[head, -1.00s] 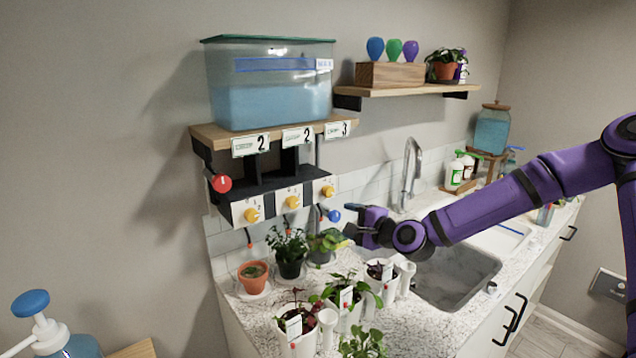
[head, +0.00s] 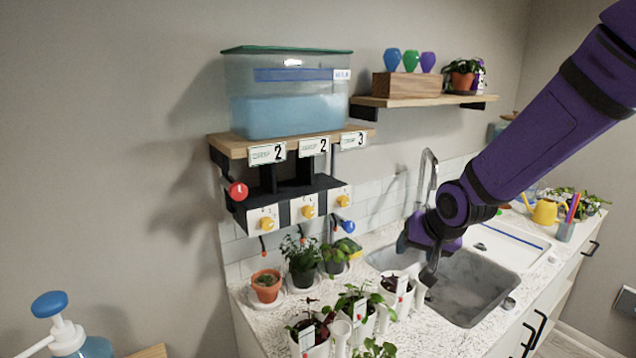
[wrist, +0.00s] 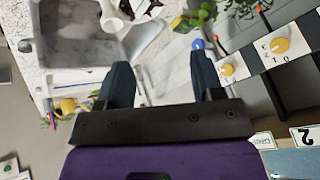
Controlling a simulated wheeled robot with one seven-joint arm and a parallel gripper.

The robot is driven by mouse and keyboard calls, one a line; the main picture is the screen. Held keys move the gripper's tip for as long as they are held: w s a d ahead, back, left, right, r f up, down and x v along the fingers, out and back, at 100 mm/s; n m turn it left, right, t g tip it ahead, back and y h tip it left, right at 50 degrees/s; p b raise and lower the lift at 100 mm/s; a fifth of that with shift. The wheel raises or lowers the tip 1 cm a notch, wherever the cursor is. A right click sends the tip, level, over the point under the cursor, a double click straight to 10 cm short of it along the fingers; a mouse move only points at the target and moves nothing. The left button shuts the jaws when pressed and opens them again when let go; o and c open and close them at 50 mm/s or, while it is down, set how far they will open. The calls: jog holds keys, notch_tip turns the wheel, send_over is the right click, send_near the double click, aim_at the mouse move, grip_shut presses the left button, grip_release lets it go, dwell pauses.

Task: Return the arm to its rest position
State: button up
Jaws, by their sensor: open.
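My purple arm reaches in from the upper right of the head view. My gripper (head: 418,260) hangs over the near-left part of the sink (head: 478,290), in front of the faucet (head: 428,180). In the wrist view my gripper (wrist: 162,68) shows two dark fingers spread apart, with nothing between them. It is open and empty. The blue lever knob (head: 346,227) under the dosing shelf is to the left of the gripper in the head view, clear of it. It also shows beyond the right finger in the wrist view (wrist: 198,44).
A water tank (head: 285,100) sits on the wall shelf, above yellow knobs (head: 308,211) and a red knob (head: 238,192). Potted plants (head: 302,262) crowd the counter left of the sink. A yellow watering can (head: 545,212) stands right, beyond the drainboard (head: 505,247).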

jog(key=s+d+r, duration=0.3)
jog(key=s+r, duration=0.2)
jog(key=s, duration=0.4)
jog(key=s+d+r+n+h, duration=0.1)
jog(key=s+d+r, duration=0.2)
jog(key=s, duration=0.6)
jog(key=s+d+r+n+g+h, duration=0.1)
jog(key=s+d+r, duration=0.3)
jog(key=s+r, duration=0.4)
jog(key=shift+s, duration=0.5)
